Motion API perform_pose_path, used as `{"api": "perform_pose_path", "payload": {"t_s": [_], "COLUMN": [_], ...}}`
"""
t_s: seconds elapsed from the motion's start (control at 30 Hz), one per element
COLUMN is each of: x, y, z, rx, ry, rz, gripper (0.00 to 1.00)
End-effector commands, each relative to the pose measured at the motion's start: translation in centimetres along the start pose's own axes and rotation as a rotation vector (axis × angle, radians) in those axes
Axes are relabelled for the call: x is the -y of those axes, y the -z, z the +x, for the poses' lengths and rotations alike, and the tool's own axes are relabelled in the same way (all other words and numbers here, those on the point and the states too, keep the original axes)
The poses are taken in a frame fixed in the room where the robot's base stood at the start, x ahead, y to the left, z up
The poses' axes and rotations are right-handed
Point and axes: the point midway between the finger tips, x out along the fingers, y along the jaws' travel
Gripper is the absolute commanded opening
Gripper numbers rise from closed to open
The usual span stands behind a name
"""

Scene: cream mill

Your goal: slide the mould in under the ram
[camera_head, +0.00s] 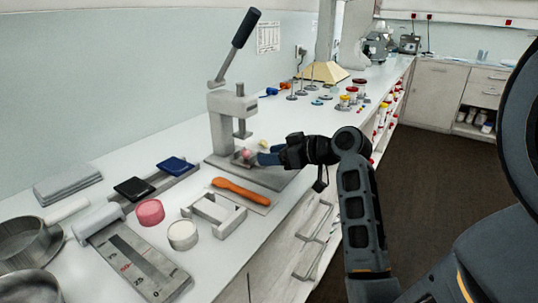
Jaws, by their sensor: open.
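The grey press (222,125) stands on the counter with its long dark-handled lever (238,40) raised. Its ram (241,131) hangs above the base plate (262,176). A small mould with something pink in it (246,154) sits on the base plate, just below or close to the ram; I cannot tell whether it is centred. My gripper (262,157) reaches in from the right, with its blue fingers low over the plate beside the mould. The jaws are open. The fingers partly hide the mould, and I cannot tell whether they touch it.
An orange spatula (240,190) lies in front of the press. A grey frame (213,213), a white tub (182,234), a pink disc (149,212) and a roller (97,221) stand at the front left. Small bottles and weights stand farther back. The counter's front edge runs below my arm.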

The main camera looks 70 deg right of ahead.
Motion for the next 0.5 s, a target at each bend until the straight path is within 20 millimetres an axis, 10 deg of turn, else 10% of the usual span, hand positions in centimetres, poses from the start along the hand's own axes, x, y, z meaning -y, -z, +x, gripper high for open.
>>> {"api": "perform_pose_path", "payload": {"t_s": [0.5], "x": [0.0], "y": [0.0], "z": [1.5], "rx": [0.0], "ry": [0.0], "rz": [-0.001], "gripper": [0.46]}}
